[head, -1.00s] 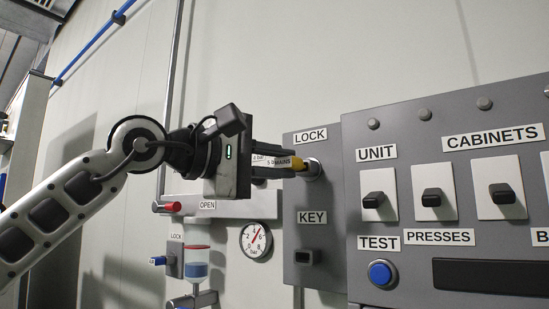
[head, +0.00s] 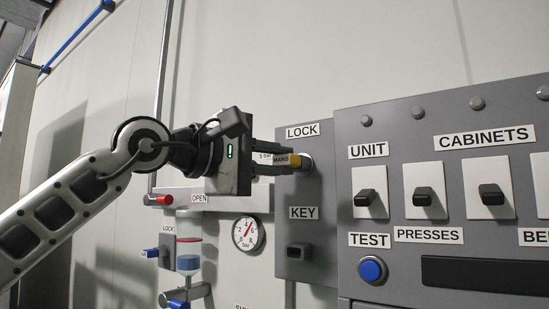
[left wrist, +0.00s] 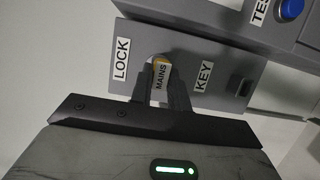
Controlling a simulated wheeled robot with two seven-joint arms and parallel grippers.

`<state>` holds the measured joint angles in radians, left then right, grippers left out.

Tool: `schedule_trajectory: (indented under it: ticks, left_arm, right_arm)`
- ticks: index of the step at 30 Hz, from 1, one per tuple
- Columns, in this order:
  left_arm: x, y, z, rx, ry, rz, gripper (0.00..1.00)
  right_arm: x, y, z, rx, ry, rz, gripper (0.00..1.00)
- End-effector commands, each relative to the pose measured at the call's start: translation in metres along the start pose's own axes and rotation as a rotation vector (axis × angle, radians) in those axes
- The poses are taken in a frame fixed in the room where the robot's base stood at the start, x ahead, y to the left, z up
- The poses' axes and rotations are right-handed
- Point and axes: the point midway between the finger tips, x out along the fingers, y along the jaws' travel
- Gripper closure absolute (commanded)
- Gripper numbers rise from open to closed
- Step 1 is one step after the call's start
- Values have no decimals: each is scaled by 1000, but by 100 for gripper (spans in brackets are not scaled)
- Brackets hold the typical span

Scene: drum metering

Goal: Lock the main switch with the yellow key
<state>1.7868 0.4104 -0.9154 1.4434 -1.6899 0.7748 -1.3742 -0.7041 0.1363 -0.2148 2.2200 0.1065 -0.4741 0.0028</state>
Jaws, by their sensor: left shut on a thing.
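The yellow key (head: 294,161), with a MAINS label, is between the fingers of my left gripper (head: 277,161). Its far end is at the round lock under the LOCK label on the grey switch box (head: 290,190); how deep it sits in the lock cannot be told. In the left wrist view the gripper (left wrist: 162,92) is shut on the key (left wrist: 160,66), whose MAINS label faces the camera. The lock face is mostly hidden behind the key and fingers. A black key slot (head: 298,251) sits below the KEY label. My right gripper is not in view.
A grey panel (head: 440,240) with several black switches and a blue TEST button (head: 372,269) stands right of the box. A pressure gauge (head: 248,233), a red-handled valve (head: 159,200) and a clear filter bowl (head: 188,252) are below and left of the gripper.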

Motion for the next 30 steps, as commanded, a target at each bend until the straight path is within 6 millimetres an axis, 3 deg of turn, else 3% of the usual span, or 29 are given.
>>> schedule_trajectory:
  ticks: [1,3,4,16,18,30]
  left_arm:
    - [0,1,-1,0,1,2,80]
    - [0,1,0,0,1,2,60]
    - [0,1,0,0,1,2,57]
    - [0,0,0,0,1,1,57]
    - [0,0,0,0,1,1,57]
    - [-98,-2,-1,1,4,4,57]
  right_arm:
    - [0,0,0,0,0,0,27]
    - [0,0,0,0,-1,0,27]
    - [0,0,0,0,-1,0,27]
    - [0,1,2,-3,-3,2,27]
    - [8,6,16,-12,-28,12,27]
    - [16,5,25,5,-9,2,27]
